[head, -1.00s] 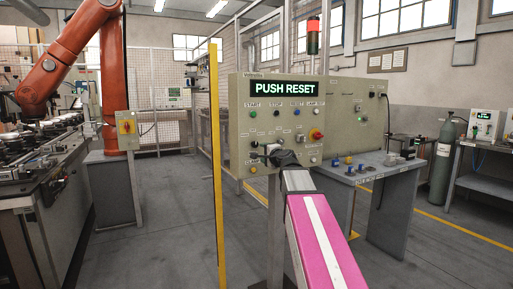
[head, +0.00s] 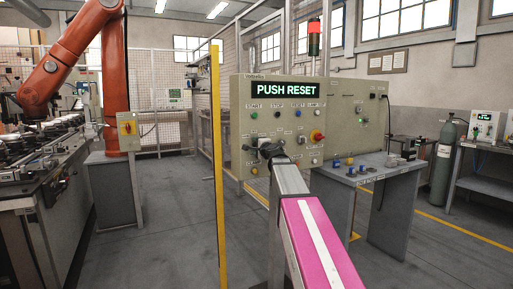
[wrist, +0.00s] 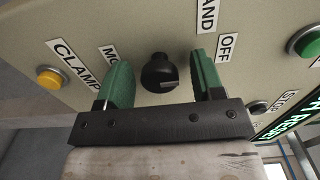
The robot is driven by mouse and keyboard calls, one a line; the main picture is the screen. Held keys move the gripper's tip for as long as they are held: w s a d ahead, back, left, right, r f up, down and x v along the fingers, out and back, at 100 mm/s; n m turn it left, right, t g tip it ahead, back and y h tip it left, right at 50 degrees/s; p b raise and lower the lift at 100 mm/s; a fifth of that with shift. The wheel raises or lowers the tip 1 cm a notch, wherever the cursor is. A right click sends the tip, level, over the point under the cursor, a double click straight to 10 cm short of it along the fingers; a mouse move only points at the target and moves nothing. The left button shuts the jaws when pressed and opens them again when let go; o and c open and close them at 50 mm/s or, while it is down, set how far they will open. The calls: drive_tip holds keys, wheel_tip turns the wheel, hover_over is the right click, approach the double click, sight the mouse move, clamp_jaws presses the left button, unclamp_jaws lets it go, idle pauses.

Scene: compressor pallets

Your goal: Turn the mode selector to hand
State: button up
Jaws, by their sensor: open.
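The mode selector (wrist: 157,72) is a round black knob on the beige control panel (head: 240,130). In the wrist view it lies between the two green fingers of my gripper (wrist: 162,80), with a visible gap on each side. A pale mark shows on the lower right of the knob. The labels HAND (wrist: 209,14) and OFF (wrist: 227,47) are near it, and a label starting MO is partly hidden by the left finger. In the head view my gripper (head: 267,150) is at the lower left of the panel and hides the selector.
A display (head: 285,89) on the panel reads PUSH RESET. A yellow button (wrist: 49,78) by the CLAMP label, a green button (wrist: 311,43) and a black STOP button (wrist: 257,106) are near. A red knob (head: 317,136) sits at the right. A yellow post (head: 217,160) stands left.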

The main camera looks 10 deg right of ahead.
drive_tip(key=shift+w, duration=0.1)
drive_tip(key=c, duration=0.9)
drive_tip(key=shift+n, duration=0.3)
drive_tip(key=n, duration=0.3)
drive_tip(key=shift+n, duration=2.6)
drive_tip(key=o, duration=0.9)
